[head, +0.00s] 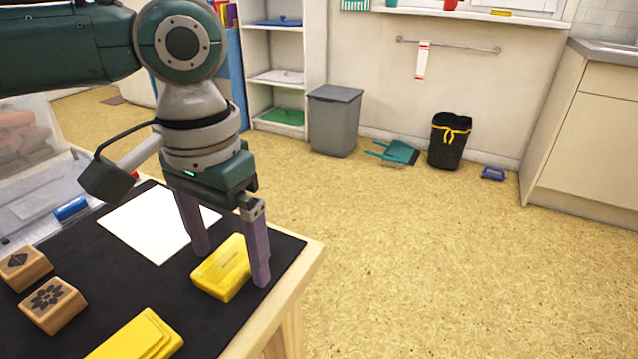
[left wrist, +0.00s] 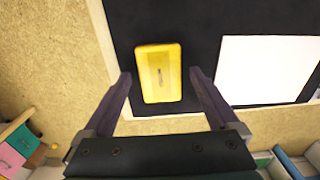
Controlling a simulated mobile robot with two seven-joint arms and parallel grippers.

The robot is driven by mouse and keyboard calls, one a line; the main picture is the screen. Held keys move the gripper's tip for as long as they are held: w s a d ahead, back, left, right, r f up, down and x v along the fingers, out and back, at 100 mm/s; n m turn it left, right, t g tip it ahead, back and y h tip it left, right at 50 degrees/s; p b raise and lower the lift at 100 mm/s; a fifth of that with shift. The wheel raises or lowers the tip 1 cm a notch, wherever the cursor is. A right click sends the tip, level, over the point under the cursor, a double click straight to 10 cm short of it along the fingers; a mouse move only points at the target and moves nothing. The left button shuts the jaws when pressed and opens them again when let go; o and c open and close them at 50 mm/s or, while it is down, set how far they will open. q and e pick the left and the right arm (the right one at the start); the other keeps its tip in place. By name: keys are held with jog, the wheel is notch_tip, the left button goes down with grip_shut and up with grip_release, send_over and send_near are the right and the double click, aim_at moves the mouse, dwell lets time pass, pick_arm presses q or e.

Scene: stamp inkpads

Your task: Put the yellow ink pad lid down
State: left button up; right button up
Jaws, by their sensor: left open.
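A yellow ink pad piece (head: 222,268), which looks like the lid, lies on the black mat (head: 205,325) near the table's right edge. It also shows in the left wrist view (left wrist: 158,73) as a yellow rectangle with a small dark mark in its middle. My left gripper (head: 232,271) is open, with one finger on each side of this piece. In the left wrist view, gaps show between the piece and both fingers (left wrist: 160,74). A second yellow ink pad piece (head: 138,338) lies at the bottom of the head view, partly cut off. My right gripper is out of view.
White paper (head: 150,222) lies on the mat behind the lid. A blue item (head: 70,209) lies in a clear container. The wooden table edge (head: 290,292) is close on the right.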

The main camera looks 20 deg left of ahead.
aim_at(231, 260)
pick_arm(q)
jog(key=shift+r, duration=0.1)
notch_tip(231, 260, up, 12)
jog(key=p, duration=0.4)
jog(key=s+d+f+m+t+h, duration=0.1)
jog(key=s+d+f+m+h, duration=0.1)
jog(key=s+d+f, duration=0.3)
jog(key=s+d+f+m+t+h, duration=0.1)
jog(key=s+d+f, duration=0.15)
jog(key=d, duration=0.35)
jog(key=s+a+y, duration=0.1)
jog(key=s+a, duration=0.1)
jog(key=s+a+f+n+t+y, duration=0.1)
jog(key=s+a, duration=0.2)
jog(key=s+a+f+n, duration=0.1)
jog(key=s+a, duration=0.2)
jog(key=shift+s+t+y, duration=0.25)
jog(key=shift+t+y, duration=0.05)
jog(key=shift+y, duration=0.1)
